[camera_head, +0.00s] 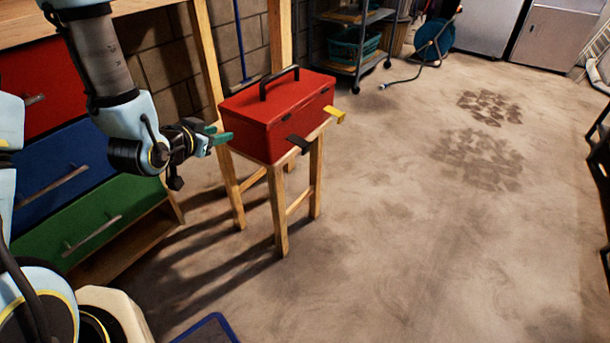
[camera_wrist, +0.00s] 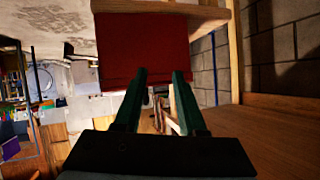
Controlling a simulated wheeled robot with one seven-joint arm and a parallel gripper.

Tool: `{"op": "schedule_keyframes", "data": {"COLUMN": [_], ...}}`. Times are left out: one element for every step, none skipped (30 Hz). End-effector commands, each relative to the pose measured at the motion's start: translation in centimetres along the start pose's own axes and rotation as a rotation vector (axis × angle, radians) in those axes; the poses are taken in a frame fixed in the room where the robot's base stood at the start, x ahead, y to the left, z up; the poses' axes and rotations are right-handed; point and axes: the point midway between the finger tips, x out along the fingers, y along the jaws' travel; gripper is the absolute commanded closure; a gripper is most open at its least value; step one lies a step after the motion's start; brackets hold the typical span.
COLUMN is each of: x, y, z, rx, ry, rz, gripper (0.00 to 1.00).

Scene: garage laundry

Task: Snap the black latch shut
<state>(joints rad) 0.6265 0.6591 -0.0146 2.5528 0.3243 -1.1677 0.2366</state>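A red toolbox (camera_head: 278,110) with a black handle sits lid down on a wooden stool (camera_head: 281,225). A yellow latch (camera_head: 334,114) sticks out farther right on the same side. My gripper (camera_head: 220,136) is at the left end of the toolbox, away from the black latch. In the wrist view its green fingers (camera_wrist: 160,74) are apart with nothing between them, facing the red toolbox wall (camera_wrist: 140,45). Neither latch can be made out in that view.
A cabinet with red, blue and green drawers (camera_head: 60,155) stands at the left under a wooden worktop. A wheeled cart (camera_head: 352,45) is behind the toolbox. A blue-edged object (camera_head: 210,329) lies at the bottom. The floor right of the stool is clear.

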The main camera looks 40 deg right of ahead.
Motion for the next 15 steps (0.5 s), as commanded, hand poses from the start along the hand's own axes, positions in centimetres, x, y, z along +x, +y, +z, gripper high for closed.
{"op": "schedule_keyframes", "data": {"x": [2.1,2.7,3.4,3.8,4.0,4.3,4.3,4.4,4.4,4.3,4.3,4.2,4.1,4.0,4.0], "y": [3.0,4.4,6.3,7.6,8.9,10.3,11.2,12.1,13.0,13.6,14.1,14.7,15.0,15.2,15.5], "z": [2.5,2.8,3.3,3.6,3.9,4.2,4.4,4.5,4.7,4.8,4.9,5.0,5.0,5.0,5.0], "rx": [0.021,0.034,0.046,0.052,0.058,0.062,0.063,0.063,0.064,0.062,0.061,0.058,0.057,0.056,0.054], "ry": [0.061,0.104,0.163,0.205,0.246,0.296,0.330,0.360,0.396,0.419,0.439,0.462,0.476,0.489,0.500], "rz": [0.045,0.067,0.097,0.116,0.136,0.158,0.172,0.185,0.198,0.207,0.215,0.224,0.228,0.232,0.236], "gripper": [0.60,0.60,0.60,0.60,0.60,0.60,0.60,0.60,0.60,0.60,0.60,0.60,0.60,0.60,0.60]}}
